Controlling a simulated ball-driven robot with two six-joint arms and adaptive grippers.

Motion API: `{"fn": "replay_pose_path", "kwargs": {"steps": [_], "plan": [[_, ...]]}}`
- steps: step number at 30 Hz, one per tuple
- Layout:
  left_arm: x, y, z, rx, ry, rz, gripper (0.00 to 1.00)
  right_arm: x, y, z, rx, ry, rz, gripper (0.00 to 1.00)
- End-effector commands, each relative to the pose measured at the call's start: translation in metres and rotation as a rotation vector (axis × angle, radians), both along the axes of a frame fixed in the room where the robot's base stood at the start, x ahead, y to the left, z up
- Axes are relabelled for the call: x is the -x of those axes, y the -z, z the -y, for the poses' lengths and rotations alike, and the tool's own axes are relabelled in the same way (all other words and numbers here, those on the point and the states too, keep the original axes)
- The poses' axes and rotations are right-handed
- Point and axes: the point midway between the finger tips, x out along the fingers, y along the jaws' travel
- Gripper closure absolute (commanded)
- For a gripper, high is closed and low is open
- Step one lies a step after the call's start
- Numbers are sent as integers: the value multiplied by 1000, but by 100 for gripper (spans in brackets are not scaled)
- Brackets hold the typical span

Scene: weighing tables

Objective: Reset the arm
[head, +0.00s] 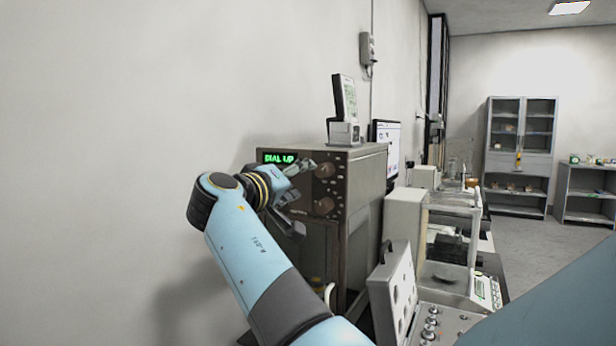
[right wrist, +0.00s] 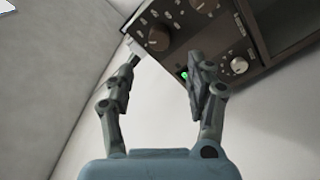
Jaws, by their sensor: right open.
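My right arm (head: 255,250), pale blue, reaches up from the bottom of the head view. Its right gripper (head: 303,198) is in front of the dial panel of a brown oven-like cabinet (head: 365,205). In the right wrist view the right gripper (right wrist: 165,65) has its two fingers spread with nothing between them. The cabinet's panel (right wrist: 210,35) shows there beyond the fingertips, with dark knobs (right wrist: 159,38), a pale knob (right wrist: 239,65) and a green light. I cannot tell whether a finger touches the panel. My left gripper is not in view.
A green-lit display (head: 279,158) is on the cabinet's front. A small device (head: 344,110) stands on top. A bare wall is close on the left. Right of the cabinet are a white panel box (head: 393,292), a balance (head: 484,291) and a monitor (head: 386,140). Shelves (head: 520,150) stand far back.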

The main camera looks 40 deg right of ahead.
Motion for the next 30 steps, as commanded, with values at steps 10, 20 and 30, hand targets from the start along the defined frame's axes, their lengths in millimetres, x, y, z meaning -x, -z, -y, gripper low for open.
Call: {"fn": "replay_pose_path", "kwargs": {"steps": [10, 20, 30], "plan": [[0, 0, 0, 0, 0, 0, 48, 3, 0, -6, 1, 1, 0, 45], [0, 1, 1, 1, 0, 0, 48, 3, 3, -6, 0, 0, -4, 45], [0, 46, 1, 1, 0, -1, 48, 46, 200, 6, -15, -25, -287, 45]]}}
